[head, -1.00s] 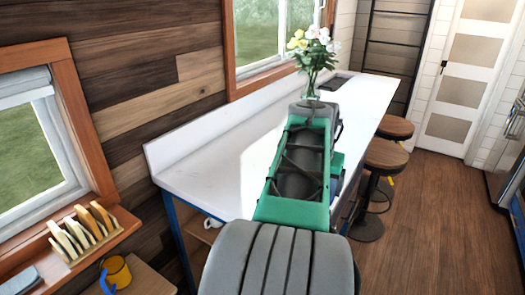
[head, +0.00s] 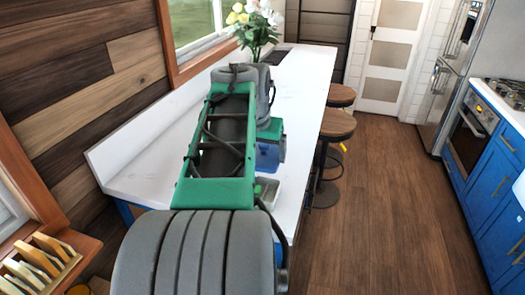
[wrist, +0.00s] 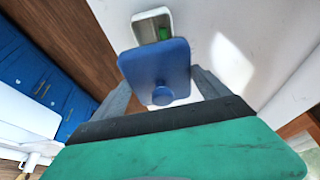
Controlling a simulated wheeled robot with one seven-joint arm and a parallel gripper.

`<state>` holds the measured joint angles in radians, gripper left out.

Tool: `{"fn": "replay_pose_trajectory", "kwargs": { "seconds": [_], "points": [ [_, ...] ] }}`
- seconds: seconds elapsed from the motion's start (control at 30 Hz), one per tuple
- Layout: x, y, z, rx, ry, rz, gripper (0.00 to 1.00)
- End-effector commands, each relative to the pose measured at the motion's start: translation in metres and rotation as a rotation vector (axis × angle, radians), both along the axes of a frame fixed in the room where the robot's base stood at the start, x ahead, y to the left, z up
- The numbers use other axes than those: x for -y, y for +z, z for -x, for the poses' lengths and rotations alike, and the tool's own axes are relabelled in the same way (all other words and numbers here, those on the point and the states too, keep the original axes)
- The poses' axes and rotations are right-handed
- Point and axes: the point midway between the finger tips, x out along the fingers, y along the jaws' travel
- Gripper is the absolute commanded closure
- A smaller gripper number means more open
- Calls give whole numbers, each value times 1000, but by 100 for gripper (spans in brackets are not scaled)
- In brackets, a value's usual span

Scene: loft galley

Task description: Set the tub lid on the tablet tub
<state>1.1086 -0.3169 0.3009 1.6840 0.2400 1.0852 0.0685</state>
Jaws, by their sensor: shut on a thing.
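The tub lid (wrist: 158,64) is a flat blue square with a round knob. My gripper (wrist: 162,84) is shut on it, with a finger on either side. In the head view the lid (head: 268,156) hangs below my green wrist, above the white counter. The tablet tub (wrist: 137,30) is a small pale open tub with something green inside. In the wrist view it sits just beyond the lid, which hides part of it. In the head view the tub (head: 272,187) stands on the counter, nearer to the camera than the lid and partly hidden by my arm.
The white counter (head: 140,178) is largely clear. A vase of flowers (head: 256,28) stands on it behind my arm. Stools (head: 338,124) line its right side, with open floor (head: 390,200) beyond. A toast rack (head: 40,262) is at lower left.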

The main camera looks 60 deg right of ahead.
Motion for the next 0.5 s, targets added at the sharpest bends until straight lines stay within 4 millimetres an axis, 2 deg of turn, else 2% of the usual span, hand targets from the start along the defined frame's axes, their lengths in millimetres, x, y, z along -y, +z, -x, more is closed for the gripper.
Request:
{"fn": "replay_pose_trajectory", "kwargs": {
  "seconds": [0.5],
  "points": [
    [0,-45,0,0,1,0,54]
  ]
}}
